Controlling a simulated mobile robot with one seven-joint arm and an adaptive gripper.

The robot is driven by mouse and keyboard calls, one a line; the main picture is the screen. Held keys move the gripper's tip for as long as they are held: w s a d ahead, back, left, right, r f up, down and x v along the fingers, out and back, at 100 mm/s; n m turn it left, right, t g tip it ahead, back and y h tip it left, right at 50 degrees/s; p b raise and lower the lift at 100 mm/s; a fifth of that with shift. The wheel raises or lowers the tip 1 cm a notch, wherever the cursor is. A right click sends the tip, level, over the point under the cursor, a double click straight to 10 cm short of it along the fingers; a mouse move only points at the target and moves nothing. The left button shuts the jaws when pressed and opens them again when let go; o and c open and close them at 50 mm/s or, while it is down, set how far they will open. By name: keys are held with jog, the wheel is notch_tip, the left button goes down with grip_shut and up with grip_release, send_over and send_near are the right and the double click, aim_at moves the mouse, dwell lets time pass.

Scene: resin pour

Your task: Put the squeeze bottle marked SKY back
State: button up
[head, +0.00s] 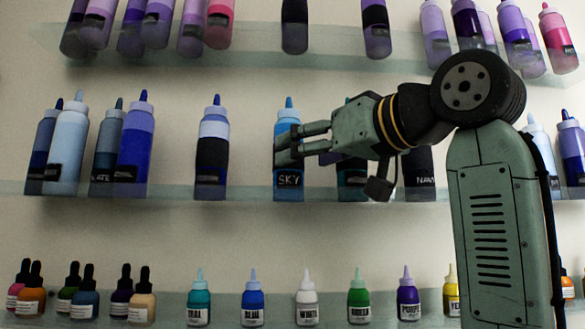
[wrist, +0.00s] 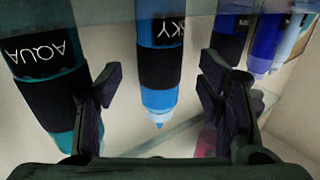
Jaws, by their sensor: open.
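The squeeze bottle marked SKY (head: 289,181) is light blue with a dark label band and a blue tip. It stands upright on the middle glass shelf in the head view. In the wrist view the SKY bottle (wrist: 158,65) appears upside down in the middle, its nozzle pointing down. My gripper (head: 283,146) is open at the bottle's upper part, its fingers crossing in front of it in the head view. In the wrist view the fingers of my gripper (wrist: 157,88) lie on either side of the bottle, with gaps visible. Contact cannot be seen.
The AQUA bottle (wrist: 38,65) is close beside one finger. A dark-banded blue bottle (head: 212,150) stands left of SKY, with free shelf between. The middle shelf (head: 250,192) holds several more bottles. An upper shelf (head: 260,57) and a lower shelf (head: 225,303) also carry bottles.

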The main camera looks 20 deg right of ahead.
jog(key=b+v, duration=0.1)
jog(key=v, duration=0.5)
jog(key=shift+s, duration=0.15)
